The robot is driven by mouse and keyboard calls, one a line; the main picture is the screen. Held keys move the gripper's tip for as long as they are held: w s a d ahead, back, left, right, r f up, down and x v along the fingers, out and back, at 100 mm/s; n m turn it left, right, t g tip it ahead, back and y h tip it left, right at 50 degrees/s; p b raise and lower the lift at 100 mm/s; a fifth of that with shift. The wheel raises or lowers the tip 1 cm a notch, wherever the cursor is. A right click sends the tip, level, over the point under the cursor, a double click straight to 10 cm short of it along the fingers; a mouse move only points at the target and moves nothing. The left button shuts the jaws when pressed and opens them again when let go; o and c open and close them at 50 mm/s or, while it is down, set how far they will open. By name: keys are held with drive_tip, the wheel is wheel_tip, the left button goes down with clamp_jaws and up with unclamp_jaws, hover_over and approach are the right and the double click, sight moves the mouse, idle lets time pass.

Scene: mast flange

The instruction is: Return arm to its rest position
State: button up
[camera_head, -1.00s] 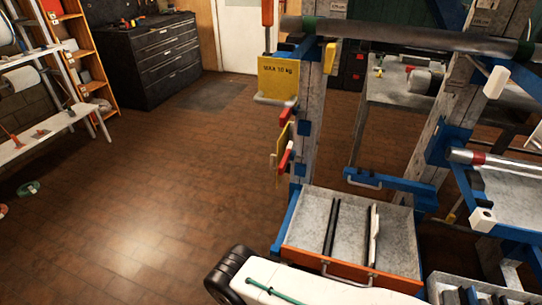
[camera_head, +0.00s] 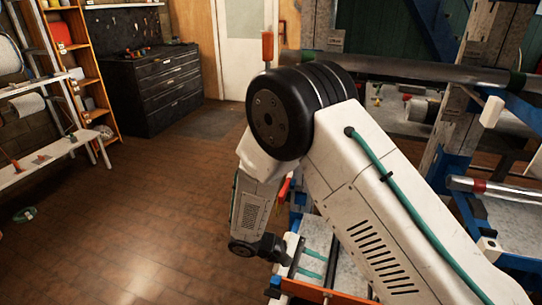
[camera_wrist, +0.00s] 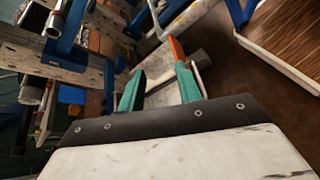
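My arm fills the middle and right of the head view, bent with its black elbow joint high. My gripper (camera_head: 322,267) hangs low at the centre, over or close to the grey tray with the orange front (camera_head: 325,292). In the wrist view, my gripper (camera_wrist: 159,70) shows two teal fingers spread apart, with nothing held between them. An orange piece (camera_wrist: 177,48) appears at the tip of the right finger; I cannot tell whether they touch. My arm hides most of the tray and the post behind it.
A metal bar (camera_head: 410,70) crosses the frame at upper right. Blue brackets and a white-ended rod (camera_head: 490,187) stand right of my arm. The wooden floor (camera_head: 130,220) at left is open. A black drawer cabinet (camera_head: 155,85) stands at the back.

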drive_tip(key=s+d+r+m+t+y, duration=0.1)
drive_tip(key=s+d+r+m+y, duration=0.2)
drive_tip(key=r, duration=0.8)
drive_tip(key=s+d+r+m+t+y, duration=0.1)
drive_tip(key=s+d+r+m+y, duration=0.2)
drive_tip(key=s+r, duration=0.7)
drive_tip(key=s+d+r+m+t+y, duration=0.1)
drive_tip(key=s+d+r+m+y, duration=0.2)
drive_tip(key=r, duration=0.9)
drive_tip(key=s+d+y, duration=0.3)
drive_tip(key=s+d, duration=0.1)
drive_tip(key=d, duration=0.1)
drive_tip(key=shift+d+m+y, duration=0.3)
drive_tip(key=shift+d+y, duration=0.05)
drive_tip(key=shift+y, duration=0.05)
drive_tip(key=shift+r, duration=0.1)
